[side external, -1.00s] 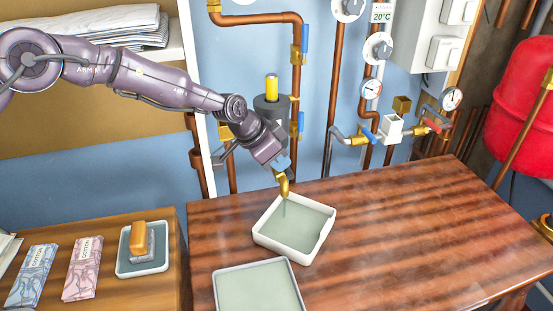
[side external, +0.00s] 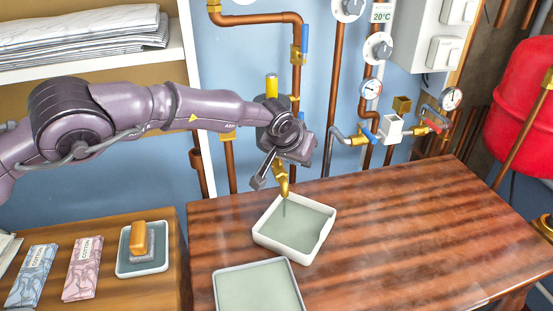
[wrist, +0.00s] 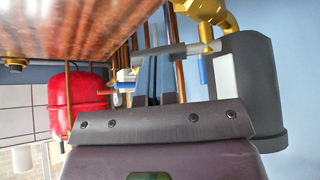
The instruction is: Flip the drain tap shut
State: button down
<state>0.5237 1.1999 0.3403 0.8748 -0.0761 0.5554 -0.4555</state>
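The brass drain tap (side external: 283,180) hangs below the dark grey cylinder on the wall, with its spout over a pale tray (side external: 262,236). In the wrist view its brass body (wrist: 208,12) is at the top right, near a grey bar and a small blue part (wrist: 203,70). My gripper (side external: 258,182) is beside the tap, on its left in the side view, and its wrist covers the tap's upper part and handle. In the wrist view the two dark fingers (wrist: 157,66) stand close together with nothing seen between them. I cannot tell whether they touch the tap.
A second tray (side external: 218,300) stands in front on the wooden table (side external: 420,230). Copper pipes (side external: 297,75) and valves line the blue wall. A red tank (side external: 525,125) is at the right. The table's right side is clear.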

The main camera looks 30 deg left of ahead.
jog(key=shift+w+f, duration=0.1)
jog(key=shift+w, duration=0.6)
jog(key=shift+s+a, duration=0.35)
jog(key=shift+a, duration=0.35)
jog(key=s+d+r, duration=0.4)
jog(key=s+r, duration=0.2)
jog(key=r, duration=0.5)
jog(key=shift+s+r, duration=0.35)
jog(key=shift+r, duration=0.05)
